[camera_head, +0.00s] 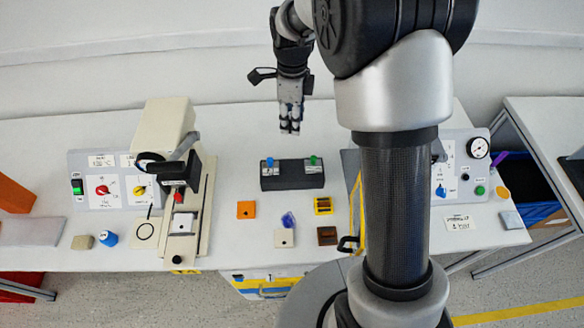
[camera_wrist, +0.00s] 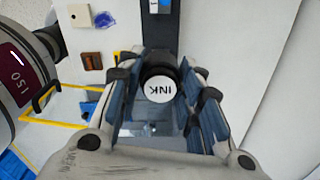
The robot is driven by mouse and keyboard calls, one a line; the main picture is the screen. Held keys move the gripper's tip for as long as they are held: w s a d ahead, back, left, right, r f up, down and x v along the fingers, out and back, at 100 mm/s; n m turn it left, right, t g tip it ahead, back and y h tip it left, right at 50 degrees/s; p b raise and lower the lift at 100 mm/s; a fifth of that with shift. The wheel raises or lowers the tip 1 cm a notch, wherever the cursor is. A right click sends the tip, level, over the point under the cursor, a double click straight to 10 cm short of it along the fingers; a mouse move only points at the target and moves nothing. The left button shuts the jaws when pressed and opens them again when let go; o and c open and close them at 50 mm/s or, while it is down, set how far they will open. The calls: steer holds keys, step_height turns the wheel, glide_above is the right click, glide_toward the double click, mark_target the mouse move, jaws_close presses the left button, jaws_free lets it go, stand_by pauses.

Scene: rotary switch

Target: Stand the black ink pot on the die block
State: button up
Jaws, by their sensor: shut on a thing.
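My gripper (camera_head: 290,127) hangs pointing down, behind and above the dark rack (camera_head: 292,182) in the head view. In the wrist view my gripper (camera_wrist: 160,100) is shut on the black ink pot (camera_wrist: 160,88), whose white top reads INK. The pot is between the fingers, with the rack (camera_wrist: 160,40) beyond it. The pot cannot be made out in the head view. Several small blocks lie in front of the rack: orange (camera_head: 246,209), pale (camera_head: 284,239), yellow (camera_head: 323,206) and brown (camera_head: 327,237). I cannot tell which block is the die block.
A blue pot (camera_head: 269,163) and a green pot (camera_head: 313,160) stand on the rack. A press (camera_head: 165,130) with a slide stands at left. A purple-blue piece (camera_head: 288,219) lies by the pale block. A control panel (camera_head: 460,170) stands at right. Bare table lies between press and rack.

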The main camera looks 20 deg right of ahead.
mark_target(292, 170)
step_height(292, 170, down, 20)
steer(key=b, duration=0.5)
steer(key=shift+w, duration=0.1)
steer(key=shift+f, duration=0.1)
steer(key=o, duration=1.1)
